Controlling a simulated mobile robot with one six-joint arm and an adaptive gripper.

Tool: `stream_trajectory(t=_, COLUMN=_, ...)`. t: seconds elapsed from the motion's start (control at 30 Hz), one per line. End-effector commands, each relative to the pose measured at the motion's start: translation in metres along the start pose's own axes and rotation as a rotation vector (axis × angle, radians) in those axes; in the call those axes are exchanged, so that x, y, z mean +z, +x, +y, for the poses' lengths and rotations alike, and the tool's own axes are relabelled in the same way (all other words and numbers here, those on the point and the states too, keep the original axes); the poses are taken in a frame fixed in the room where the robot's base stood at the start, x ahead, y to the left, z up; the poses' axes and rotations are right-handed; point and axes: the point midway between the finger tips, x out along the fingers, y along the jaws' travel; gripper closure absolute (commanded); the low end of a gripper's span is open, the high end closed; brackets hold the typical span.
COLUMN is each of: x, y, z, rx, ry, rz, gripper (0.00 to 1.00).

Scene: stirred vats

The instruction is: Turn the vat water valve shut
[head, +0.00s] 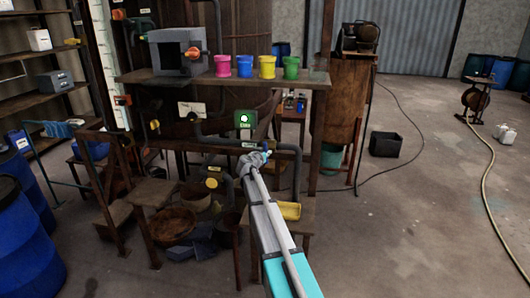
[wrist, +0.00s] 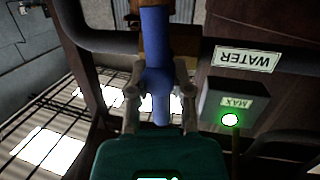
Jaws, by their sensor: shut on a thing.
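The water valve has a blue handle (wrist: 157,45), which runs upright through the middle of the wrist view. My gripper (wrist: 158,80) is shut on this handle, with one finger on each side. In the head view my gripper (head: 256,163) is at the pipework below the shelf, and only a small bit of the blue handle (head: 267,154) shows beside it. The valve body is mostly hidden there by my gripper. A WATER label (wrist: 246,60) appears upside down to the right of the handle in the wrist view.
A box marked MAX with a lit green lamp (wrist: 230,120) is close to the right of my gripper. Dark pipes (head: 285,150) run around the valve. A shelf (head: 150,76) with several coloured cups stands above.

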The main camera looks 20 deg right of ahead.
Motion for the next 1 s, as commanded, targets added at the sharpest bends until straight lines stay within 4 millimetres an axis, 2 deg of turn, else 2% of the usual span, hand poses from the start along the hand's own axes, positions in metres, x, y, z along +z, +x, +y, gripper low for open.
stream_trajectory(t=0.2, x=-0.0003, y=0.0000, z=0.0005, rx=-0.013, ry=0.068, rz=-0.014, gripper=1.00)
stream_trajectory(t=0.63, x=0.0000, y=0.0003, z=0.0005, rx=-0.015, ry=0.081, rz=-0.017, gripper=1.00)
stream_trajectory(t=0.67, x=0.0000, y=0.0003, z=0.0005, rx=-0.015, ry=0.080, rz=-0.017, gripper=0.70)
stream_trajectory(t=0.8, x=0.0000, y=0.0002, z=0.0005, rx=-0.015, ry=0.080, rz=-0.017, gripper=0.44)
stream_trajectory(t=0.87, x=0.0000, y=0.0002, z=0.0005, rx=-0.015, ry=0.079, rz=-0.016, gripper=0.37)
stream_trajectory(t=1.0, x=-0.0001, y=0.0002, z=0.0004, rx=-0.015, ry=0.079, rz=-0.016, gripper=0.37)
